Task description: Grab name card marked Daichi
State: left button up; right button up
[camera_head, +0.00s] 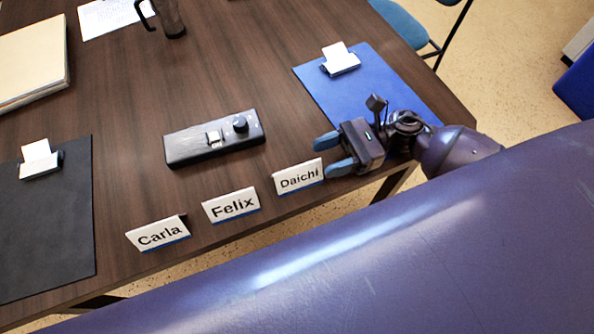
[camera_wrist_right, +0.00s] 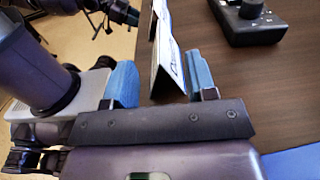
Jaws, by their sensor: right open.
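The name card marked Daichi (camera_head: 299,177) is a white folded tent card with a blue lower edge, standing upright near the table's front edge. My right gripper (camera_head: 333,154) is open just to the right of it, its blue fingertips pointing at the card's right end. In the right wrist view the card (camera_wrist_right: 168,66) stands between the two open fingers of the right gripper (camera_wrist_right: 160,82), its end reaching into the gap. I cannot tell whether a finger touches it. My left gripper is not in the head view. A dark jointed gripper shows at the top of the wrist view.
The Felix card (camera_head: 231,205) and Carla card (camera_head: 158,233) stand in a row to the left. A dark control box (camera_head: 213,138) lies behind them. A blue clipboard (camera_head: 350,85) lies under and behind my right arm; a black clipboard (camera_head: 45,220) lies left.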

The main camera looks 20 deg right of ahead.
aim_at(306, 164)
jog(key=shift+a, duration=2.45)
grip_shut()
